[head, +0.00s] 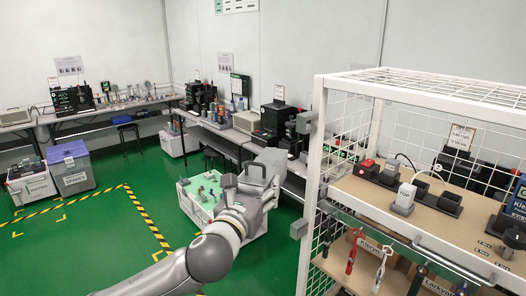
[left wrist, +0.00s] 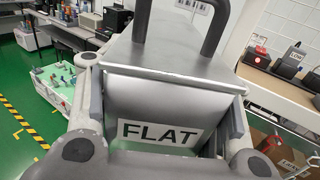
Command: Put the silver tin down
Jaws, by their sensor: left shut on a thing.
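The silver tin (head: 262,172) is a grey metal box with a dark handle on top. In the left wrist view the tin (left wrist: 165,95) fills the middle and bears a white label reading FLAT. My left gripper (head: 250,192) is shut on it, with a finger on each side in the left wrist view (left wrist: 165,110). In the head view the tin is in the air, in front of the white bin of small parts and left of the wire rack. Its underside is hidden. My right gripper is not in view.
A white-framed wire rack (head: 310,150) stands close on the right, its brown shelf (head: 455,225) holding handheld testers and chargers. A low white bin (head: 190,208) with small items is behind the tin. Workbenches (head: 225,131) line the walls. Green floor (head: 90,235) is open at left.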

